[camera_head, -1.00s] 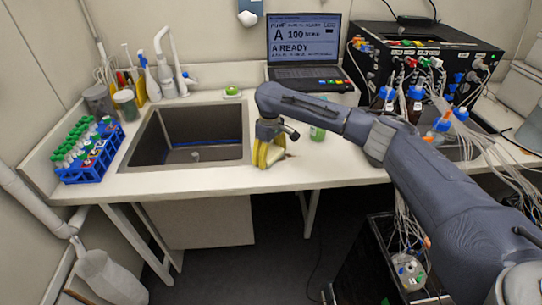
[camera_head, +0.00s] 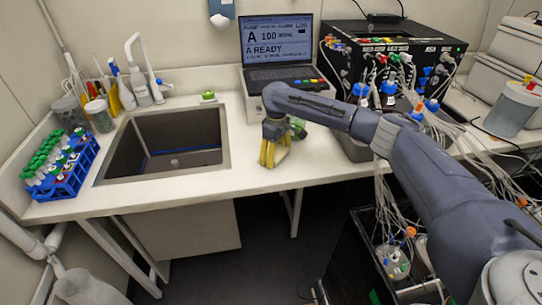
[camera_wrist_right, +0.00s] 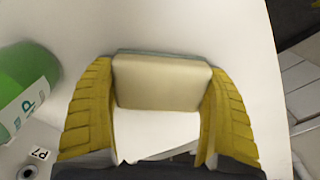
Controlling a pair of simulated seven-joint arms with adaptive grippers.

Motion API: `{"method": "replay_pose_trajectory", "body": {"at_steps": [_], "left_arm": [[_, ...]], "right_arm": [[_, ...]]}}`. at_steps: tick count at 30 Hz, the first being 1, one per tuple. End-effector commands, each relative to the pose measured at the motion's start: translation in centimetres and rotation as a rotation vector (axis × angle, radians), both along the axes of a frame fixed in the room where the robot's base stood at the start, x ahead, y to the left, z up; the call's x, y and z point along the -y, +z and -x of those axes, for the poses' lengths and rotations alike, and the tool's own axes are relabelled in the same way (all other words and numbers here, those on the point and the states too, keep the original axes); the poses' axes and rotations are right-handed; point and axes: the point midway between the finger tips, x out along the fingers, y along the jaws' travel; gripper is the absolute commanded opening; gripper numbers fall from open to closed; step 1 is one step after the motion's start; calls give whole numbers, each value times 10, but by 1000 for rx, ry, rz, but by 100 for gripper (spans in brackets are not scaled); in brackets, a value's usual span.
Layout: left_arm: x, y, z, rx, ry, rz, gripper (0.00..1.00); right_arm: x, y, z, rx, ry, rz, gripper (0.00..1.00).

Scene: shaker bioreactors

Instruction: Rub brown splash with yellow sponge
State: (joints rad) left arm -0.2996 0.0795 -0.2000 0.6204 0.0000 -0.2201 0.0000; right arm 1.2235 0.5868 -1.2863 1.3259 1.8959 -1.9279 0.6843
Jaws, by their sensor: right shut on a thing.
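My right gripper (camera_head: 271,158) has yellow ribbed fingers and is low over the counter, right of the sink. In the right wrist view the fingers (camera_wrist_right: 160,105) are shut on the sponge (camera_wrist_right: 160,84), a pale yellow block with a grey-green edge. The sponge lies across between the fingertips, close to the white counter; I cannot tell whether it touches. The brown splash does not show now in either view; the gripper covers the spot where a small dark mark showed earlier. My left gripper is not in view.
A green bottle (camera_head: 298,128) stands just behind the gripper, also at left in the right wrist view (camera_wrist_right: 28,92). The sink (camera_head: 165,145) is left, a blue tube rack (camera_head: 62,175) farther left. A laptop (camera_head: 277,48) and tubed bottles stand behind. Counter before the sink is clear.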

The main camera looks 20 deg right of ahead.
Motion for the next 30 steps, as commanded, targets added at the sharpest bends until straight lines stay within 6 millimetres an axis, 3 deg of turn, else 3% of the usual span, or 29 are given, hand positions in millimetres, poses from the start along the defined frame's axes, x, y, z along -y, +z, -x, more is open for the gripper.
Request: {"method": "replay_pose_trajectory", "body": {"at_steps": [8,30], "left_arm": [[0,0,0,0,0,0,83],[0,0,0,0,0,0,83]], "right_arm": [[15,-1,1,-1,8,2,54],[-39,0,-5,-1,-7,-1,54]]}}
